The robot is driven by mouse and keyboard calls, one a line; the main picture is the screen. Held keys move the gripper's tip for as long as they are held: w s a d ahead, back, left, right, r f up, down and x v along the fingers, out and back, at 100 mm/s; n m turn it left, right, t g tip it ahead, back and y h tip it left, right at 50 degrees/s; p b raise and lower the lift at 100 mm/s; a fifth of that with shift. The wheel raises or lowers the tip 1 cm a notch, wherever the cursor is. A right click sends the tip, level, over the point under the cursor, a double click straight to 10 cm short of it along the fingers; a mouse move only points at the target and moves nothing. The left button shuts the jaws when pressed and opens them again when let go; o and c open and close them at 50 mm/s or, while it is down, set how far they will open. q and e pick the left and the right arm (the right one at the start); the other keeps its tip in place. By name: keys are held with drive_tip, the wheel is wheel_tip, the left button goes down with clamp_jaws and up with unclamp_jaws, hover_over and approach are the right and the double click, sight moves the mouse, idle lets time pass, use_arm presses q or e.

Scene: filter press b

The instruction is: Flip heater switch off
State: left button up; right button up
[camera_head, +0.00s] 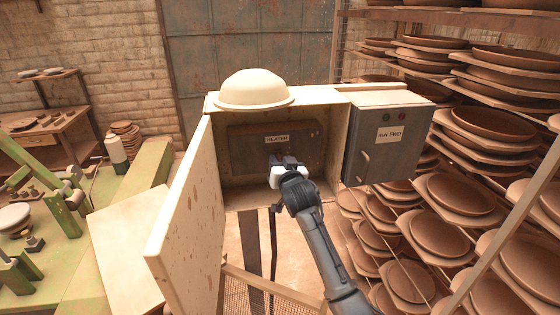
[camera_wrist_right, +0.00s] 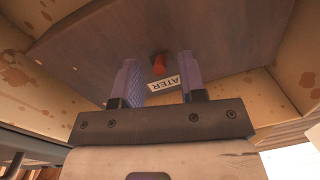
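The heater switch shows as a small red lever (camera_wrist_right: 158,65) on the dark panel (camera_wrist_right: 95,45) in the right wrist view. A white label (camera_wrist_right: 163,83) beside it reads "ATER", its other letters hidden; in the head view the label (camera_head: 277,139) reads "HEATER". My right gripper (camera_head: 286,161) reaches into the open box in front of the panel, below the label. In the right wrist view its two purple-grey fingers (camera_wrist_right: 158,80) are apart, with the red lever between and beyond them. No contact is visible. In the head view the gripper hides the lever. My left gripper is not in view.
The box's wooden door (camera_head: 186,215) stands open at the left. A pale dome (camera_head: 253,88) sits on the box top. A grey "RUN FWD" control box (camera_head: 386,142) adjoins at the right. Racks of clay plates (camera_head: 460,195) fill the right side; green machinery (camera_head: 75,235) stands left.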

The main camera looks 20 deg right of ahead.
drive_tip(key=shift+w, duration=0.35)
drive_tip(key=shift+c, duration=0.4)
clamp_jaws()
